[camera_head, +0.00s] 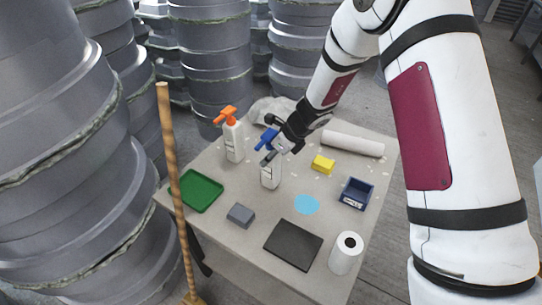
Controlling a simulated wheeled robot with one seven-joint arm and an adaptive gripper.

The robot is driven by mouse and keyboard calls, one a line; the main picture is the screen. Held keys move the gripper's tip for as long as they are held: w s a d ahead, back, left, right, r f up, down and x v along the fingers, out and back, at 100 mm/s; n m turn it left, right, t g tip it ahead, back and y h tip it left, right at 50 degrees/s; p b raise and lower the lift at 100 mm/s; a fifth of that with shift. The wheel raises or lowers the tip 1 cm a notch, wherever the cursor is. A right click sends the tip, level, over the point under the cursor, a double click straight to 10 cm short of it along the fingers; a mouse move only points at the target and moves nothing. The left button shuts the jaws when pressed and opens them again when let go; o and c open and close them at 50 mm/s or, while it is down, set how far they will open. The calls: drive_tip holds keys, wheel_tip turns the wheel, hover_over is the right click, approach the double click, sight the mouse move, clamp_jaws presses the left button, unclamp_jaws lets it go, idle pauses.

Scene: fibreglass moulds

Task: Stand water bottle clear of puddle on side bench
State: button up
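The light-blue puddle (307,204) lies flat on the bench (215,225), right of its middle. A white spray bottle with a blue trigger head (270,176) is upright to the left of and behind the puddle, apart from it in the picture. A second white bottle with an orange trigger head (234,141) stands upright farther back left. I cannot read which label says water. My gripper (274,153) is at the blue-headed bottle's upper part and partly covers it. Its fingers are too small to show whether they grip it.
A green tray (201,190), grey block (240,215), dark flat slab (293,245), white paper roll (345,255), navy bin (356,194), yellow block (323,164) and long white roll (353,143) lie around. A wooden pole (174,190) rises at the left edge. Bare bench shows between items.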

drive_tip(key=shift+f, duration=0.35)
drive_tip(key=o, duration=1.3)
drive_tip(key=v, duration=1.2)
drive_tip(key=shift+s, duration=0.1)
